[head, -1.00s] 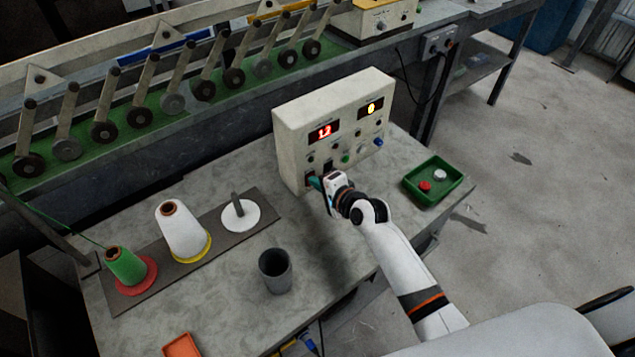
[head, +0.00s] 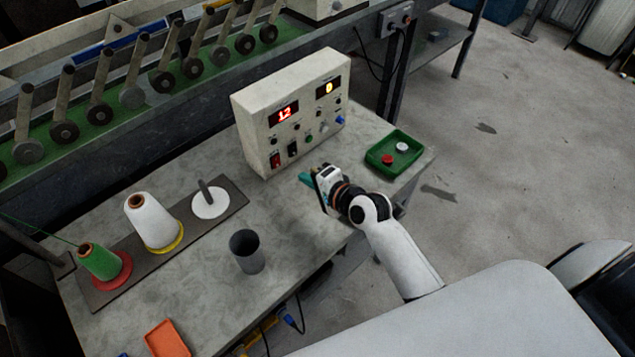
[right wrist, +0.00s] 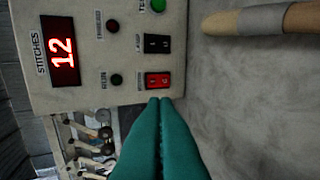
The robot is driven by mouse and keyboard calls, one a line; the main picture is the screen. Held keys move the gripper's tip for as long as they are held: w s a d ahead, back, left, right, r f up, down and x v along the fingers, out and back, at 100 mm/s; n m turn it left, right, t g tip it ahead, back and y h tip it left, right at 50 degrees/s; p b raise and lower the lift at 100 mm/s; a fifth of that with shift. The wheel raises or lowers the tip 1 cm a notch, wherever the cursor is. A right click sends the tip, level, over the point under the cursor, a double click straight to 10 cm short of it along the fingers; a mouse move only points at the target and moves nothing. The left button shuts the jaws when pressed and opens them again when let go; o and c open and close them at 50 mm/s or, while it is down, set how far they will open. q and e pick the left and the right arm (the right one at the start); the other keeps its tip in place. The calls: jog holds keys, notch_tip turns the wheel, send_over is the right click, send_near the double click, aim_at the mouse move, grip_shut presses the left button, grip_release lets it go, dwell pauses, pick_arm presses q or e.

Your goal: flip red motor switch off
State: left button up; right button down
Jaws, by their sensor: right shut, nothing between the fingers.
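The red motor switch (head: 275,160) is at the lower left of the front of a cream control box (head: 251,126). In the right wrist view the red rocker switch (right wrist: 158,81) shows beside a black rocker switch (right wrist: 157,44); which way the red one is tipped I cannot tell for sure. My right gripper (head: 304,178), with teal fingers, is shut and empty in front of the box, to the right of the red switch in the head view. In the right wrist view the shut fingertips (right wrist: 160,101) point toward the red switch. My left gripper is not in view.
A green tray (head: 373,166) with a red and a white button is right of the box. A dark grey cup (head: 246,251), a white cone (head: 153,222) and a green cone (head: 99,261) stand left. The bench between cup and box is clear.

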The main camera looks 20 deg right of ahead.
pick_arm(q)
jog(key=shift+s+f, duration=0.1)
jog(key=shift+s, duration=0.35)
pick_arm(e)
jog(key=shift+v, duration=1.7)
pick_arm(q)
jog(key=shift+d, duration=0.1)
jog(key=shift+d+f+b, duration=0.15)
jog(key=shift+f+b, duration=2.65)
jog(key=shift+b, duration=0.1)
pick_arm(e)
jog(key=shift+d+f, duration=0.3)
jog(key=shift+f, duration=0.5)
